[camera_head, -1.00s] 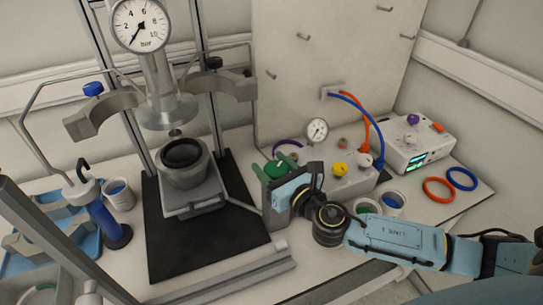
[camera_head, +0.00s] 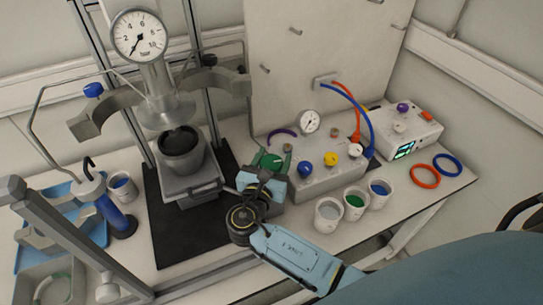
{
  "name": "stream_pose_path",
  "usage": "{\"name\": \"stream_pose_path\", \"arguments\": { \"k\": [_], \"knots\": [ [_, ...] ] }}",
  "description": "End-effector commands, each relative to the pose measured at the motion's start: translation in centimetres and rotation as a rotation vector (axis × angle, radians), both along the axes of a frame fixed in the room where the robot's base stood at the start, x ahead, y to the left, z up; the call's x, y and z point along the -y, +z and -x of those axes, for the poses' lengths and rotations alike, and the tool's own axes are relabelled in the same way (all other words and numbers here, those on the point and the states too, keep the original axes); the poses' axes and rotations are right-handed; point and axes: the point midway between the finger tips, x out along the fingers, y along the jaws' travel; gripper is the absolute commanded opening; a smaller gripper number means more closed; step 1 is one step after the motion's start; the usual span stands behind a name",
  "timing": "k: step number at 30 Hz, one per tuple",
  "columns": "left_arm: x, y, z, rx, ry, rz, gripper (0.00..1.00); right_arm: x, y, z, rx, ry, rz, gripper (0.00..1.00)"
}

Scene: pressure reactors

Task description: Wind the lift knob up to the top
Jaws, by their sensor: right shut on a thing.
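The steel vessel (camera_head: 181,150) with a dark open top stands on the lift stage (camera_head: 193,191), below the fixed head (camera_head: 168,110) with its pressure gauge (camera_head: 138,35). A small gap seems to show between vessel and head. A thin rod runs from the stage's right side toward my right gripper (camera_head: 243,184). My right gripper is shut at the end of that rod, on the lift knob, which its fingers mostly hide. My left gripper is not in view.
A black mat (camera_head: 176,250) lies under the lift. To the right are the valve box (camera_head: 318,178), several cups, an orange ring (camera_head: 424,176) and a blue ring (camera_head: 447,164). A blue tray (camera_head: 62,250) is at the left. Grey clamps (camera_head: 103,115) flank the head.

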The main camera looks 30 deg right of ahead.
Motion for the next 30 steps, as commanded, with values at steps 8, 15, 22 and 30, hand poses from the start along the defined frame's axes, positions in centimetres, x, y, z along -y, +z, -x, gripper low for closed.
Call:
{"name": "stream_pose_path", "arguments": {
  "k": [8,15,22,30],
  "knots": [
    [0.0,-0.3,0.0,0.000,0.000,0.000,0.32,0.1,0.1,0.2,0.002,-0.266,-0.002,0.31],
    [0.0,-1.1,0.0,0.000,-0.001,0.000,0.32,0.3,0.0,0.5,0.003,-0.486,-0.001,0.31],
    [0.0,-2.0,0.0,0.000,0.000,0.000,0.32,0.4,0.0,0.8,0.004,-0.658,0.001,0.31],
    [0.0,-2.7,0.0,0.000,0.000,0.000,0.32,0.5,0.1,1.0,0.004,-0.784,0.001,0.31]
  ]
}}
